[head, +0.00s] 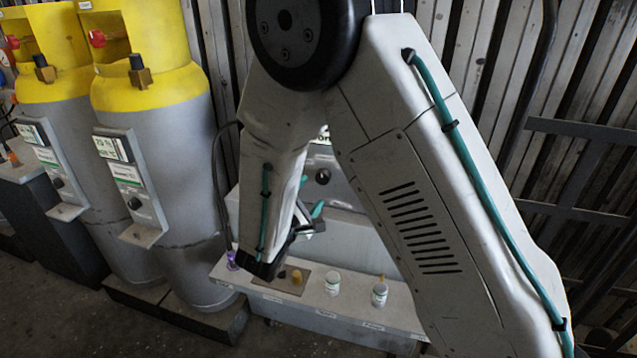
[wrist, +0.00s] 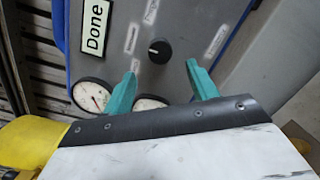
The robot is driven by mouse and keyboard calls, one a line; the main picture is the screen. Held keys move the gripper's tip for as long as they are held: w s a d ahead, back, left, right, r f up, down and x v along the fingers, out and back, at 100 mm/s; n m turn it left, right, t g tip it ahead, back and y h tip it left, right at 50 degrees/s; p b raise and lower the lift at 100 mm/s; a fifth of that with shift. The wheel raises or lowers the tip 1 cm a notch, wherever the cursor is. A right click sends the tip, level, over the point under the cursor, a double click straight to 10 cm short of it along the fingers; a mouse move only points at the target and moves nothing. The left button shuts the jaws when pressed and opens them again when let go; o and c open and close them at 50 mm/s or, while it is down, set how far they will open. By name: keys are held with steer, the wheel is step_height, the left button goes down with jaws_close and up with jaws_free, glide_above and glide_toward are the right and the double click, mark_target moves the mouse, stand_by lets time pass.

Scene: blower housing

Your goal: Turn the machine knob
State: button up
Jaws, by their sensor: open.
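The black machine knob (wrist: 159,50) sits on a grey panel in the wrist view, with a pale pointer line on it and worn light labels around it. It also shows in the head view (head: 322,176), beside my forearm. My gripper (wrist: 160,78) has two teal fingers, spread apart and empty. The fingertips lie to either side of and below the knob in the wrist view, and I see no contact. In the head view my gripper (head: 312,213) is partly hidden by my arm, in front of the grey machine (head: 350,240).
A "Done" sign (wrist: 95,28) and two round gauges (wrist: 91,95) (wrist: 150,103) are on the panel. A ledge (head: 350,308) below holds small jars (head: 333,283). Yellow-topped grey cylinders (head: 165,120) stand at left; a dark metal rack (head: 580,170) stands at right.

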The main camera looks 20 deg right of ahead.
mark_target(321, 179)
steer(key=x, duration=0.6)
steer(key=shift+w+d, duration=0.1)
steer(key=shift+d, duration=0.1)
steer(key=shift+c, duration=0.4)
steer(key=c, duration=0.9)
